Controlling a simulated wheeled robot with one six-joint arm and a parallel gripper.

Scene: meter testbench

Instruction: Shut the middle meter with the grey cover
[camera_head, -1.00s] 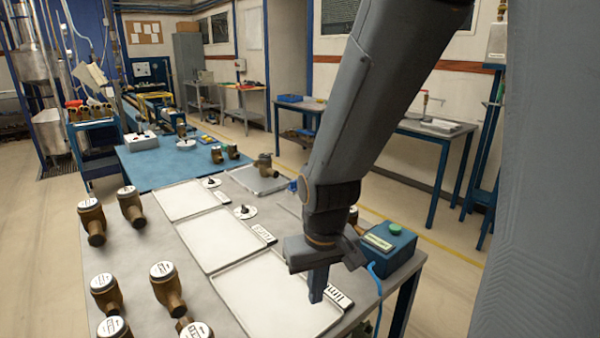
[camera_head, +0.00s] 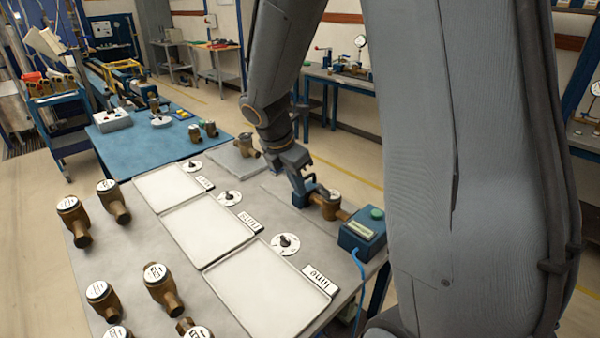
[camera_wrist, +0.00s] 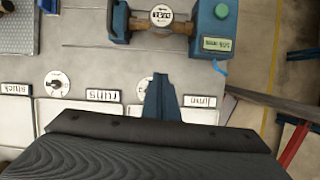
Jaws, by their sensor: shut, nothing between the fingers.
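My gripper (camera_head: 303,186) is shut and empty. It points down near the bench rig, and its blue fingertips show in the wrist view (camera_wrist: 161,82). A brass meter (camera_head: 329,206) with a white dial sits in the rig, also seen at the top of the wrist view (camera_wrist: 161,18). Several brass meters (camera_head: 70,214) with white dials stand at the left of the bench. Two small meters (camera_head: 202,131) stand on the blue mat, and one (camera_head: 246,144) stands on the grey plate. I cannot tell which meter is the middle one, and I make out no grey cover.
A blue box (camera_head: 361,235) with a green button stands at the rig's near end. Three white trays (camera_head: 200,222) run along the bench, with labels and round dials with black pointers (camera_head: 285,243) beside them. A white box (camera_head: 112,119) stands on the blue mat (camera_head: 150,152).

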